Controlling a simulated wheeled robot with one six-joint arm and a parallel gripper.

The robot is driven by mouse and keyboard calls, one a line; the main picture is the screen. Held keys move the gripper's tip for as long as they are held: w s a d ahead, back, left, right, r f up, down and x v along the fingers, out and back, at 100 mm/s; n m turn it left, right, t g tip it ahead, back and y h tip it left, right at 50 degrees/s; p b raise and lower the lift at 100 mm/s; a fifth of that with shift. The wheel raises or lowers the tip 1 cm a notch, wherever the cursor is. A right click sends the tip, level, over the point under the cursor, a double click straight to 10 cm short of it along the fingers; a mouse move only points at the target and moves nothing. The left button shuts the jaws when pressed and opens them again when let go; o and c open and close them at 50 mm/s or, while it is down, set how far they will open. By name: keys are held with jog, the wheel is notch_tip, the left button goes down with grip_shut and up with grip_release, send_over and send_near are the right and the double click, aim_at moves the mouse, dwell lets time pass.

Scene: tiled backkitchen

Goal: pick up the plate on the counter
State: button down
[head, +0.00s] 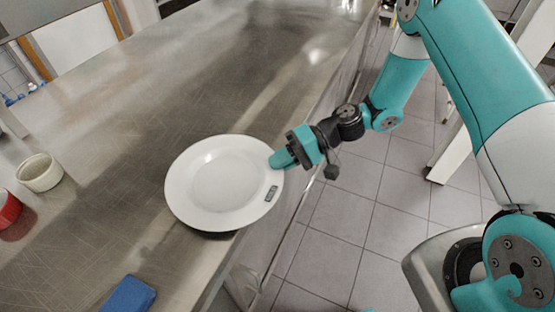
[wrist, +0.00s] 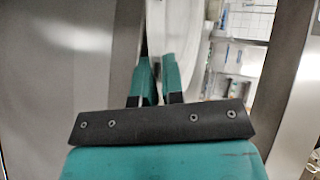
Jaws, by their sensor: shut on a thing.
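The white plate (head: 215,190) is round, with a small dark marking on its right rim. In the head view it is at the counter's edge, with a dark shadow under its near side. I cannot tell for sure whether it touches the counter (head: 110,165). My gripper (head: 280,160) is shut on the plate's right rim. In the wrist view the plate (wrist: 193,45) shows edge-on, a pale curved shape rising from between the teal fingers (wrist: 157,82). The fingertip over the rim hides a little of the plate.
A cream bowl (head: 40,172) and a red container (head: 8,210) stand at the counter's left. A blue block-like item (head: 128,296) lies near the front edge. The counter beyond the plate is clear. Tiled floor (head: 350,200) lies to the right.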

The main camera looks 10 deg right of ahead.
jog(key=shift+s+d, duration=0.35)
jog(key=shift+d, duration=0.15)
jog(key=c, duration=1.1)
grip_release()
jog(key=shift+c, duration=0.2)
jog(key=shift+f, duration=0.1)
jog(key=b+v, duration=0.3)
jog(key=v, duration=1.4)
jog(key=shift+r, duration=0.25)
jog(key=shift+o, duration=0.2)
jog(key=shift+w+d, duration=0.1)
